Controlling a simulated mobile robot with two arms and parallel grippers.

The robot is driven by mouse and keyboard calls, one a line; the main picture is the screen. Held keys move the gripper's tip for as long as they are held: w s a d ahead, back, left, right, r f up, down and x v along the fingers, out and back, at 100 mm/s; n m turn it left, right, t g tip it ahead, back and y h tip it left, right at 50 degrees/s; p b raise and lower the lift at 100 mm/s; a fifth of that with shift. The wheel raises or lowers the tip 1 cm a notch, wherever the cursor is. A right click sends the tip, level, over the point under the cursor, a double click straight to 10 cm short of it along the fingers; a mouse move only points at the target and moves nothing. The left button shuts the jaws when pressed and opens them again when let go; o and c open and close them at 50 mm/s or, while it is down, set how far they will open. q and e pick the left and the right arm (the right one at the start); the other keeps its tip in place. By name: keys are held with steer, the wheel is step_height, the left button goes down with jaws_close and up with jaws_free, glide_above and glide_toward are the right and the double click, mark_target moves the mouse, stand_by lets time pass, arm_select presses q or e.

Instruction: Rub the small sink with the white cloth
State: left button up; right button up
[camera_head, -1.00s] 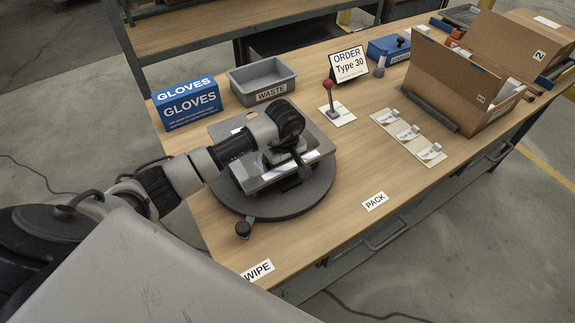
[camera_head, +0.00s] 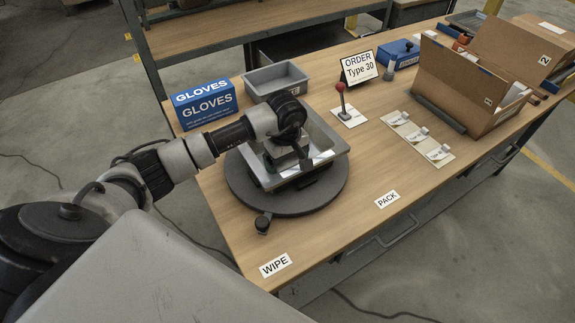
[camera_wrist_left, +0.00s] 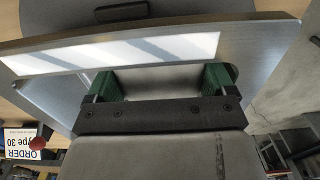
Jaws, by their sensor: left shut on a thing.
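The small sink (camera_head: 335,142) is a grey metal basin on a round dark turntable (camera_head: 240,190) at the near left of the table. In the head view its open hollow shows, partly hidden by my left arm. My left gripper (camera_head: 288,163) reaches down into the sink. In the left wrist view its green-padded fingers (camera_wrist_left: 158,82) are apart, shut on a pale grey thing that looks like the white cloth (camera_wrist_left: 157,78). The sink's metal wall and rim (camera_wrist_left: 258,45) lie close beyond the fingers, with a bright patch. Contact is hidden. My right gripper is not in view.
A blue gloves box (camera_head: 206,104) and a grey waste bin (camera_head: 277,79) stand behind the sink. A red-knobbed lever (camera_head: 341,95) and an order sign (camera_head: 360,67) are to the right. An open cardboard box (camera_head: 465,85) stands farther right. The table's middle front is clear.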

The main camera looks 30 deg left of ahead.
arm_select(q)
step_height(320, 180, up, 3)
steer(key=shift+s+a+f+p, duration=0.1)
steer(key=shift+f+p, duration=0.05)
steer(key=shift+p, duration=0.45)
steer(key=shift+r, duration=0.4)
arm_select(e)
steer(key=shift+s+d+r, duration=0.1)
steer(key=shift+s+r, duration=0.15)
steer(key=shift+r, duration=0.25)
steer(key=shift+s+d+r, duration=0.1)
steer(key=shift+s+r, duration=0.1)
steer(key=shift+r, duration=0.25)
